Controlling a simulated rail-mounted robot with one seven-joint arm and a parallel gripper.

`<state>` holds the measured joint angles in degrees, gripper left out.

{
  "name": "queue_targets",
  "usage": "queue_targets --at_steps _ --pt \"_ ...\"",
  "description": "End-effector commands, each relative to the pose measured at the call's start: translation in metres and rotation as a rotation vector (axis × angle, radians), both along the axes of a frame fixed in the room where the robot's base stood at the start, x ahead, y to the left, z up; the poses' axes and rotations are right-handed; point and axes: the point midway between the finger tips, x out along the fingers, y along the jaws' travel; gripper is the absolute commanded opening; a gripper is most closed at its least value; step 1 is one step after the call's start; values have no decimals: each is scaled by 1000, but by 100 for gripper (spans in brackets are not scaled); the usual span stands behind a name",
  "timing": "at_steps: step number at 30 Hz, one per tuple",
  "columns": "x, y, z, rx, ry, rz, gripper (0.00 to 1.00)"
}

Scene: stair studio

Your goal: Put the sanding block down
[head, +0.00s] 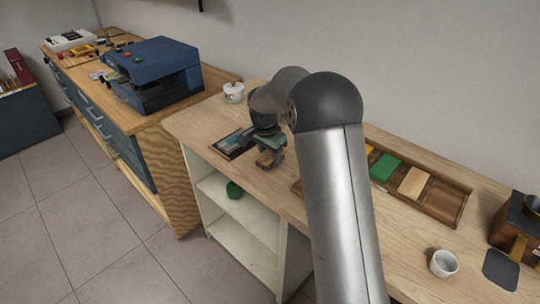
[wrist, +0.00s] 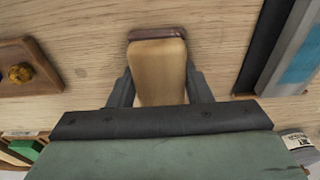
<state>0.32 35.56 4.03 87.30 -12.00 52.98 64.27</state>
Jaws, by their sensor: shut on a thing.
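The sanding block is a tan wooden block with a dark reddish layer at its far end. It sits between the fingers of my gripper (wrist: 158,92) in the wrist view, with its tan face (wrist: 158,68) toward the camera. In the head view my gripper (head: 272,154) points down over the left part of the light wooden worktop (head: 200,122). The block (head: 265,159) shows there just below the fingers, partly hidden by them. My gripper is shut on it. I cannot tell whether the block touches the worktop.
A dark-framed blue and grey item (head: 230,146) lies just left of my gripper. A wooden tray (head: 448,205) with green, yellow and tan pieces lies to the right. A white jar (head: 233,93) stands behind. A white cup (head: 443,263) is farther right. The worktop's front edge is close.

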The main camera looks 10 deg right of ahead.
Motion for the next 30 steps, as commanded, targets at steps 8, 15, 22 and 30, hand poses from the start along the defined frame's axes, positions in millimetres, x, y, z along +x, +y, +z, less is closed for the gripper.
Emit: queue_targets --at_steps 8,15,22,30 --pt "-2 1 -13 1 11 1 27" --pt "-4 0 -15 0 17 -1 67" --pt "-4 -2 -15 -1 20 -4 67" --pt "-4 0 16 -2 14 -4 67"
